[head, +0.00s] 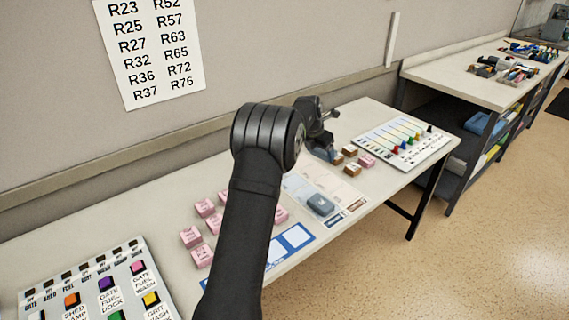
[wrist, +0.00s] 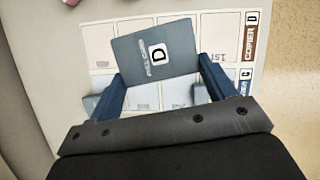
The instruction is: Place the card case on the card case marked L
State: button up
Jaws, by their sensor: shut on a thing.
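A blue-grey card case (wrist: 180,62) with a white label reading D is held between the two blue fingers of my gripper (wrist: 161,70) in the wrist view. It sits slightly turned above a printed sheet. In the head view my gripper (head: 331,153) is over the far part of the table, with the held case mostly hidden. Another grey case (head: 320,204) lies on the near part of the printed sheet, apart from my gripper. Its label is too small to read, so I cannot tell whether it is marked L.
The printed sheet (wrist: 140,30) has rows labelled D and C. Brown and pink blocks (head: 366,161) stand close right of my gripper; more pink blocks (head: 205,207) stand left. A board with coloured pieces (head: 405,139) lies at the far right.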

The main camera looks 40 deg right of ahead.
jog(key=w+a+r+n, duration=0.1)
jog(key=a+r+n, duration=0.1)
jog(key=a, duration=0.5)
jog(key=shift+t, duration=0.5)
jog(key=shift+w+a+f, duration=0.8)
jog(key=shift+w+f, duration=1.05)
jog(key=shift+w, duration=0.05)
jog(key=shift+w+a+f, duration=0.75)
jog(key=shift+w+f, duration=1.1)
jog(key=shift+w+a+f, duration=0.8)
jog(key=shift+w+f, duration=1.05)
jog(key=shift+w, duration=0.05)
jog(key=shift+f, duration=0.2)
jog(key=o, duration=1)
